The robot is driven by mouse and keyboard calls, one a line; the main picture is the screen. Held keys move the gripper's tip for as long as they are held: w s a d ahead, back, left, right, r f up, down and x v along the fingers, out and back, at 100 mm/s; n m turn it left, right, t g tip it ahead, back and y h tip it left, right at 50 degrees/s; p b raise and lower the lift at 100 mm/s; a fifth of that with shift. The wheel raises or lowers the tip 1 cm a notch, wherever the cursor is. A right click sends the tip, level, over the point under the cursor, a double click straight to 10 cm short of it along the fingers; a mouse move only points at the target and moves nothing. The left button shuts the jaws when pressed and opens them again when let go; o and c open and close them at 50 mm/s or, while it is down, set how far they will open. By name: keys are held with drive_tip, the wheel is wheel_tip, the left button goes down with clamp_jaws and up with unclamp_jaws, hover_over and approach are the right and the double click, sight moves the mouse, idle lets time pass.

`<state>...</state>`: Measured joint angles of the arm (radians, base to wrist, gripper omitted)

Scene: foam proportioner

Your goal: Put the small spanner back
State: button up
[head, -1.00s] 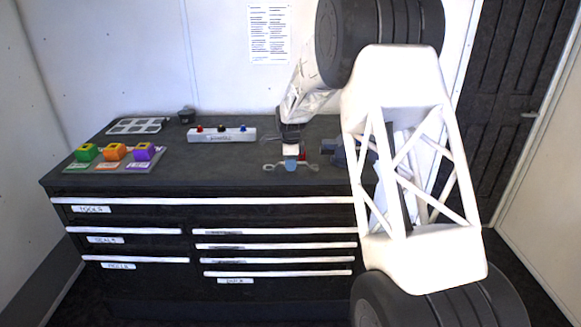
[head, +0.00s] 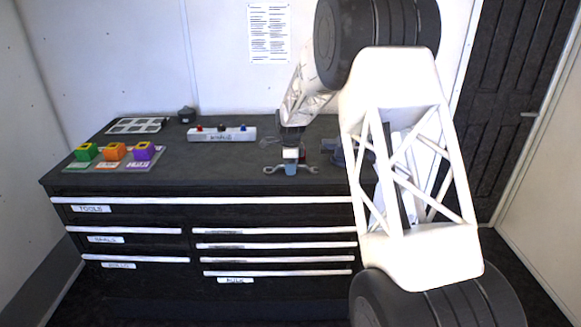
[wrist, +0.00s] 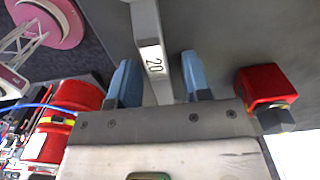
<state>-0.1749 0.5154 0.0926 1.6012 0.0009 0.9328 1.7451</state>
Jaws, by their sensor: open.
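A grey double-ended spanner (head: 308,170) lies crosswise near the front of the dark bench top in the head view. In the wrist view its flat shaft (wrist: 146,25), with a white label reading 20, runs between my fingers. My gripper (wrist: 160,82) is open, with one blue finger on each side of the shaft and a visible gap on both sides. In the head view my gripper (head: 291,168) points down over the spanner's middle and hides that part. I cannot tell whether the spanner touches the bench.
The bench (head: 220,170) has several drawers below, one labelled TOOLS (head: 91,209). Green, orange and purple blocks (head: 114,152) stand at the left. A grey tray (head: 137,126) and a switch box (head: 222,134) are behind. A dark blue object (head: 334,150) is right of my gripper.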

drive_tip(key=shift+r, duration=0.15)
wheel_tip(320, 180, up, 12)
idle(0.7)
idle(0.7)
